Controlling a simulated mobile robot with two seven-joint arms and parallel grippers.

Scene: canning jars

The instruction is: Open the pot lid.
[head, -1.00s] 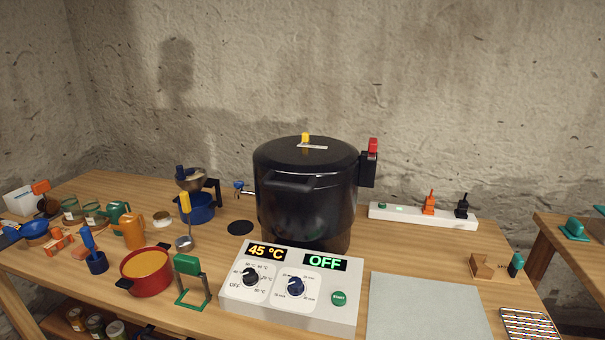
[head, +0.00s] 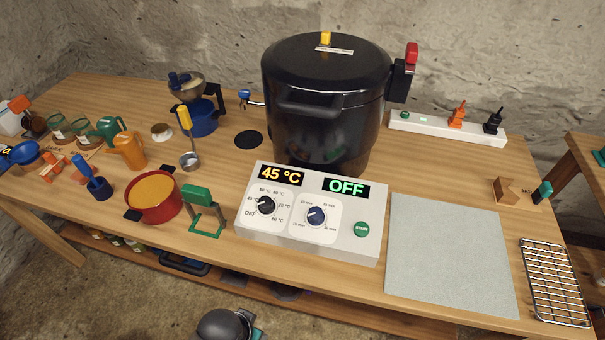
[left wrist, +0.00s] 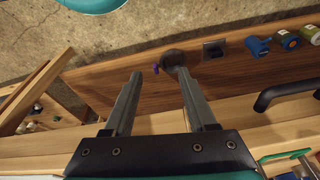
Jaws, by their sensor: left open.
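The large black pot (head: 322,125) stands at the back middle of the table in the head view. Its black lid (head: 300,60) sits on top and looks closed, with a yellow knob (head: 325,38) and a small pale label on it. A black bar handle (head: 308,107) is on the front and a red-topped part (head: 412,53) is at the right side. My left gripper (left wrist: 159,73) is open and empty in the left wrist view, over a wooden shelf edge and away from the pot, which that view does not show. My right gripper is not in view.
A control box (head: 300,240) reading 45 °C and OFF stands before the pot. A grey mat (head: 450,250) and wire rack (head: 555,282) lie right. A red pot (head: 153,200), green stand (head: 205,215) and ladle (head: 189,160) are left. A power strip (head: 440,128) lies behind.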

